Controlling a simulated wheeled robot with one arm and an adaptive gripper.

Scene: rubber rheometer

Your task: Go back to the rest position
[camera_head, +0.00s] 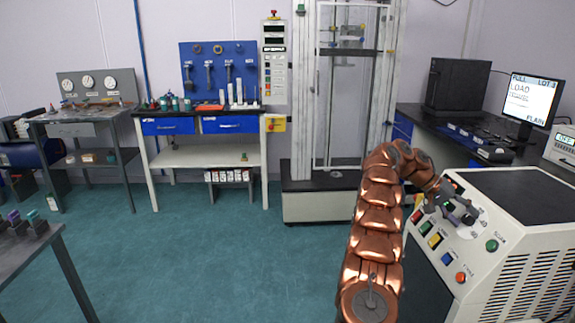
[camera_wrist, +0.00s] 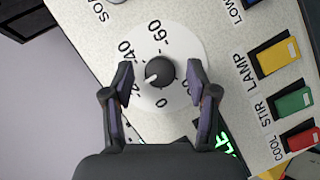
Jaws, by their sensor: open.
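My gripper (camera_head: 460,212) is at the sloped control panel of the white machine (camera_head: 470,262) at the right of the head view. In the wrist view my gripper (camera_wrist: 162,86) is open, with one dark finger on each side of a dark round knob (camera_wrist: 160,71). The knob sits on a white dial with a numbered scale, and its white mark points to the lower left. Gaps show between the fingers and the knob. My copper-coloured arm is bent over towards the panel.
Coloured buttons, including a yellow one (camera_wrist: 277,57) and a green one (camera_wrist: 293,103), lie close to the right finger. A tall glazed frame (camera_head: 350,90) stands behind my arm. A dark desk with a monitor (camera_head: 529,98) is behind the machine.

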